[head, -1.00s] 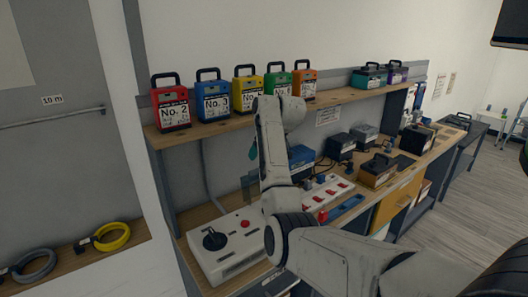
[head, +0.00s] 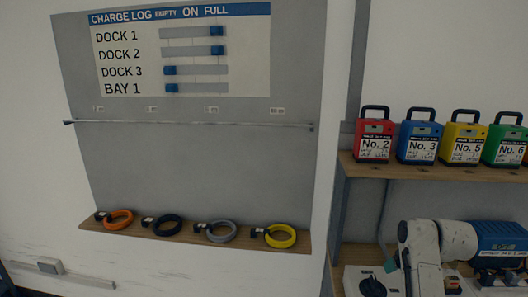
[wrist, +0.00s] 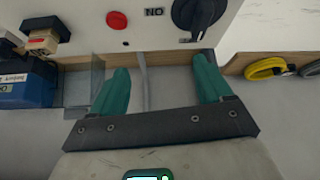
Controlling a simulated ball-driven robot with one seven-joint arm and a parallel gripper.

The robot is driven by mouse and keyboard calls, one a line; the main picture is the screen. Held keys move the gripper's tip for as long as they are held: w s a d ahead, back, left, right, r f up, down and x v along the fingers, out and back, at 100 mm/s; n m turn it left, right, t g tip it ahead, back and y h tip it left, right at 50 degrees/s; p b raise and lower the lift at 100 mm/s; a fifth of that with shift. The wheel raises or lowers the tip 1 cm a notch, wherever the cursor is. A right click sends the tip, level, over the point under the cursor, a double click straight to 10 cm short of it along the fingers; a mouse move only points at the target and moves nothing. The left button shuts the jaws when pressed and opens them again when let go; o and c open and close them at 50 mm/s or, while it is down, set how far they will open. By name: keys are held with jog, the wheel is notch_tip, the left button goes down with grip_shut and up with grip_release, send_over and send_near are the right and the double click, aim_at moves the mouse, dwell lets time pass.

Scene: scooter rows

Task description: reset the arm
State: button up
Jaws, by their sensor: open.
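My arm (head: 424,255) shows at the lower right of the head view, bent in front of the bench below the shelf. My gripper (wrist: 160,82) shows in the wrist view as two green fingers set wide apart. It is open, with nothing between the fingers but a view of the grey wall and a thin pale strip. A white control box with a black knob (wrist: 197,14) and a red button (wrist: 117,20) lies beyond the fingertips.
A shelf (head: 440,173) holds the red No. 2 pack (head: 374,138), blue No. 3 pack (head: 418,138) and others. A charge log board (head: 182,50) hangs at left above a ledge (head: 180,236) with coiled cables.

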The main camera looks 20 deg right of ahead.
jog(key=shift+n+y, duration=0.3)
jog(key=shift+n, duration=0.3)
jog(key=a+f, duration=0.1)
jog(key=a, duration=0.2)
jog(key=s+a+f, duration=0.1)
jog(key=a+f, duration=0.1)
jog(key=a, duration=0.2)
jog(key=a+f, duration=0.2)
jog(key=a, duration=0.1)
jog(key=shift+s+a, duration=0.15)
jog(key=shift+s, duration=0.2)
jog(key=s+a+f+n+y, duration=0.1)
jog(key=s+a+f+n, duration=0.1)
jog(key=s+a, duration=0.7)
jog(key=s+a+f+n+y, duration=0.15)
jog(key=s+a, duration=0.35)
jog(key=a, duration=0.8)
jog(key=s+d+f+g, duration=0.2)
jog(key=s+f+g, duration=0.2)
jog(key=s, duration=0.6)
notch_tip(320, 180, down, 3)
jog(key=shift+s+r+m+g, duration=0.2)
jog(key=shift+m+g, duration=0.1)
jog(key=shift+m, duration=0.15)
jog(key=shift+h, duration=0.25)
jog(key=shift+c, duration=0.4)
